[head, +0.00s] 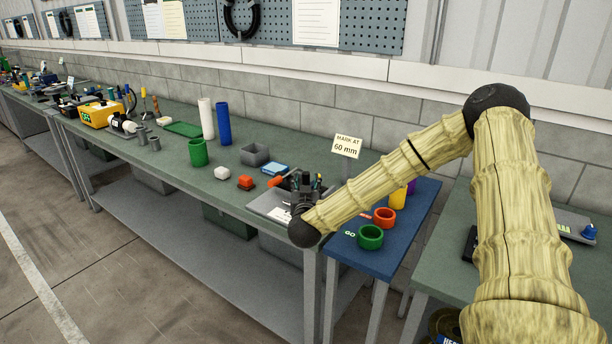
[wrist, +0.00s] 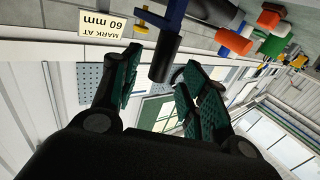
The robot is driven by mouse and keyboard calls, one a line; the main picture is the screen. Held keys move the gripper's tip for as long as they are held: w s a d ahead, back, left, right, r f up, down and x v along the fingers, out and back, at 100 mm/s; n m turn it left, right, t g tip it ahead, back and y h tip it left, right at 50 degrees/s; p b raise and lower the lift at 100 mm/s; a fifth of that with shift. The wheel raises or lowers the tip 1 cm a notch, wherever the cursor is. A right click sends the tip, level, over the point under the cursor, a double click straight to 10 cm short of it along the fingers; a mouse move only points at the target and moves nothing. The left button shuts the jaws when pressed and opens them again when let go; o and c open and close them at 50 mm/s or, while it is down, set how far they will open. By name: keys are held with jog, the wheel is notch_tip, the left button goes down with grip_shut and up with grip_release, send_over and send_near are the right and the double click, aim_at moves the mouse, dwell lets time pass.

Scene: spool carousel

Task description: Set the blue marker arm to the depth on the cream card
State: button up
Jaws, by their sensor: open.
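The cream card (head: 346,147) reads "MARK AT 60 mm" and stands at the back of the green bench near its right end. In the wrist view the card (wrist: 91,24) appears upside down at upper left. My gripper (head: 306,188) is over the right end of the bench, in front of the card. In the wrist view my gripper (wrist: 160,62) is open. A blue bar (wrist: 173,18), which looks like the marker arm, shows beyond the fingers with a dark cylinder (wrist: 165,58) on it. The cylinder appears between the fingertips; contact cannot be told. My gripper hides this spot in the head view.
A grey plate (head: 268,204) lies beside my gripper. A red block (head: 245,183), a white piece (head: 222,172) and a grey box (head: 254,154) stand to the left.

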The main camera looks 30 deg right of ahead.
aim_at(306, 180)
jog(key=shift+p+x, duration=0.45)
jog(key=shift+x, duration=1.7)
grip_shut()
